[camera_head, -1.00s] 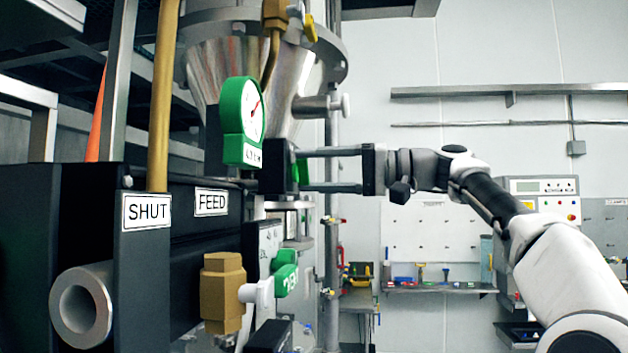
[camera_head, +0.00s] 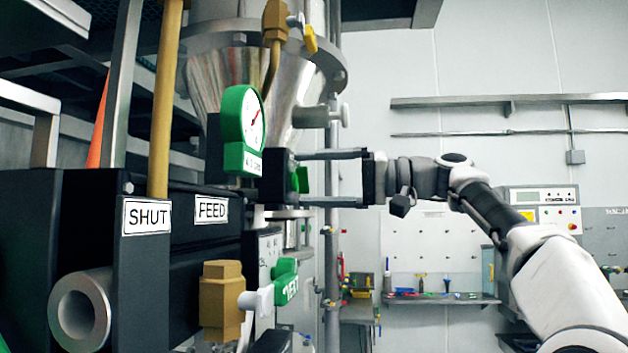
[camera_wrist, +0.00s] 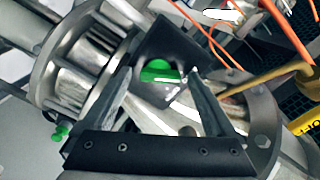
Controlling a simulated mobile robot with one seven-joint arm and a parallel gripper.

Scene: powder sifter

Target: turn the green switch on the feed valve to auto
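The green switch (camera_head: 301,180) sits on the right face of a black box (camera_head: 277,176) behind the green-rimmed gauge (camera_head: 242,130). In the wrist view the green switch (camera_wrist: 158,72) shows as a rounded green shape on the black box face, between my fingers. My gripper (camera_head: 300,178) reaches in from the right, its two fingers apart, one above and one below the switch. It also shows in the wrist view (camera_wrist: 160,85). The fingers look open; I cannot tell whether they touch the switch. The switch's setting cannot be read.
A FEED label (camera_head: 211,209) and a SHUT label (camera_head: 147,215) mark black panels at left. A green-handled brass valve (camera_head: 222,300) is below. A steel hopper (camera_head: 240,75) stands behind. Free room lies right of the equipment, before a wall shelf (camera_head: 510,100).

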